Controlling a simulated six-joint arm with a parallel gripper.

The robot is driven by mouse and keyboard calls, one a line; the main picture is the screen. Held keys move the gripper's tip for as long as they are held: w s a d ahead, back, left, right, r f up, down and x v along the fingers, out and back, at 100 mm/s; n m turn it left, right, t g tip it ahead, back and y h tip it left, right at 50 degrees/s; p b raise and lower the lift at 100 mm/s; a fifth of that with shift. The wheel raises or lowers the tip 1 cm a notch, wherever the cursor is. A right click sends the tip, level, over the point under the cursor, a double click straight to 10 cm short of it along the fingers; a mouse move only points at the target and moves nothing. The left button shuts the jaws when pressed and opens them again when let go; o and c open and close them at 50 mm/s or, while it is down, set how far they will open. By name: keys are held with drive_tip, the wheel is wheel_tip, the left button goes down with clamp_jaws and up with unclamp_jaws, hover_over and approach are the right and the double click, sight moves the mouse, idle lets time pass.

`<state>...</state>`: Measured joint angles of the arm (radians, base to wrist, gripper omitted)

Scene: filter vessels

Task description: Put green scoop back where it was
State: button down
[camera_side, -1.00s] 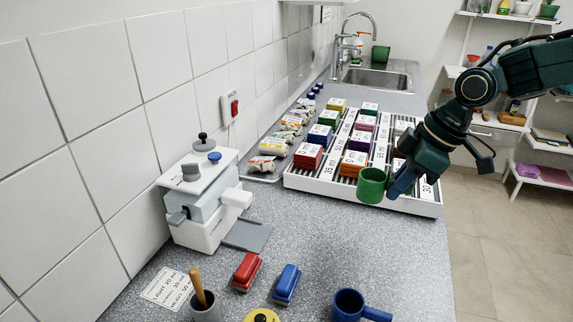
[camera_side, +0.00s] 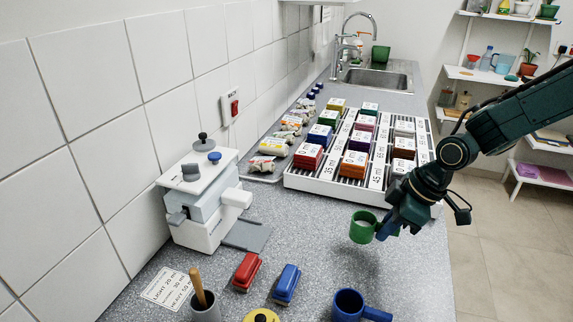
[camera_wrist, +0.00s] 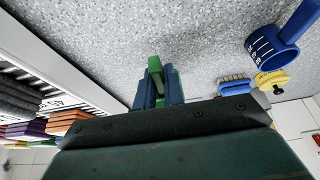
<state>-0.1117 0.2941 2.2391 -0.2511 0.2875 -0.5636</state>
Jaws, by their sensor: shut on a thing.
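The green scoop (camera_side: 362,227) is a round green cup, held in the air over the grey counter in the side view, just in front of the white rack's near right corner. My gripper (camera_side: 388,230) is at its right side, shut on its handle. In the wrist view the green handle (camera_wrist: 156,74) shows between the blue fingers (camera_wrist: 158,90); the cup itself is hidden there. A blue scoop (camera_side: 348,304) stands on the counter near the front edge of the side view, with its handle to the right.
The white rack (camera_side: 330,184) with several coloured stacks lies behind the gripper. A red brush (camera_side: 246,271), a blue brush (camera_side: 287,284), a yellow round item (camera_side: 262,316) and a grey cup with a wooden handle (camera_side: 206,310) sit at the front. Counter between is clear.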

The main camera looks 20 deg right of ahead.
drive_tip(key=shift+f, duration=1.7)
drive_tip(key=shift+f, duration=0.1)
drive_tip(key=c, duration=1.5)
unclamp_jaws()
drive_tip(key=v, duration=1.2)
